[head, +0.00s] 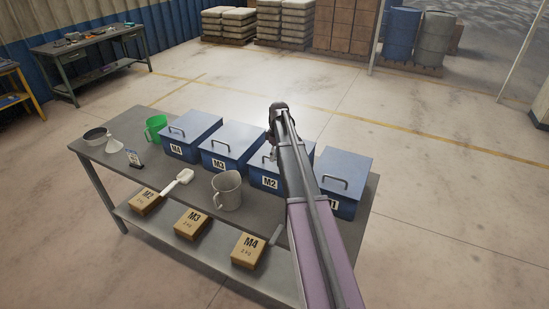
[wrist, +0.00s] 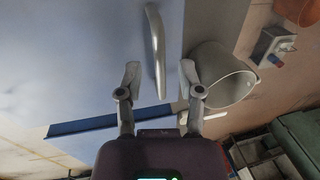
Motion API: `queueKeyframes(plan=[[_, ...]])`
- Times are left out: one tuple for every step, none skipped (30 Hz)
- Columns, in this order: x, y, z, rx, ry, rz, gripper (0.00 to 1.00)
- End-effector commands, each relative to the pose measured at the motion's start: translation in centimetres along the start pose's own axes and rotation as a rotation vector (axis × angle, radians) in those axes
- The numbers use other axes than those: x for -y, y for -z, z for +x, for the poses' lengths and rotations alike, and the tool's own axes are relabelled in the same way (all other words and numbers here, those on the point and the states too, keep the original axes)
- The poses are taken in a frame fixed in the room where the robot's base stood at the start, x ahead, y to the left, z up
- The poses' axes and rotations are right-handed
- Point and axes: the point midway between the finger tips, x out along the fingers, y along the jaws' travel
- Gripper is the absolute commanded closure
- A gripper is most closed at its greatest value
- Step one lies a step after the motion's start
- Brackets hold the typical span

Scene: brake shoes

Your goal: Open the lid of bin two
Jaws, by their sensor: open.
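Bin two, the blue bin labelled M2 (head: 262,179), stands on the grey table between bins M3 and M1. Its lid looks closed. My arm crosses in front of its right part and hides much of the lid. My gripper (head: 271,151) is over this bin's lid, pointing down. In the wrist view my gripper (wrist: 160,74) is open, with one fingertip on each side of the near end of a grey bar handle (wrist: 156,45). The handle is on a pale blue lid (wrist: 90,60). I cannot tell whether a finger touches the handle.
Bins M4 (head: 190,134), M3 (head: 227,147) and M1 (head: 346,170) stand close in the same row, lids closed. Brown boxes lie on the lower shelf (head: 170,233).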

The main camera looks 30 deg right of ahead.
Motion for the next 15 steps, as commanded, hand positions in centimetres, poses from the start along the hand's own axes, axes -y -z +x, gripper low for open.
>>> queueKeyframes(plan=[[0.01, 0.01, 0.03, 0.000, 0.000, 0.000, 0.52], [0.01, 0.01, 0.02, 0.000, 0.000, 0.000, 0.52], [0.01, 0.01, 0.01, 0.000, 0.000, 0.000, 0.52], [0.01, 0.01, 0.00, 0.000, 0.000, 0.000, 0.52], [0.01, 0.01, 0.00, 0.000, 0.000, 0.000, 0.52], [0.01, 0.01, 0.00, 0.000, 0.000, 0.000, 0.52], [0.01, 0.01, 0.00, 0.000, 0.000, 0.000, 0.52], [0.01, 0.01, 0.00, 0.000, 0.000, 0.000, 0.55], [0.01, 0.01, 0.00, 0.000, 0.000, 0.000, 0.67], [0.01, 0.01, 0.00, 0.000, 0.000, 0.000, 0.76], [0.02, 0.03, 0.00, 0.000, 0.000, 0.000, 0.84], [0.03, 0.06, 0.00, 0.000, 0.000, -0.001, 0.96], [0.03, 0.06, 0.00, 0.000, 0.000, -0.001, 1.00], [0.03, 0.07, 0.00, 0.000, 0.000, -0.001, 1.00], [0.03, 0.07, 0.01, 0.000, 0.000, -0.001, 1.00]])
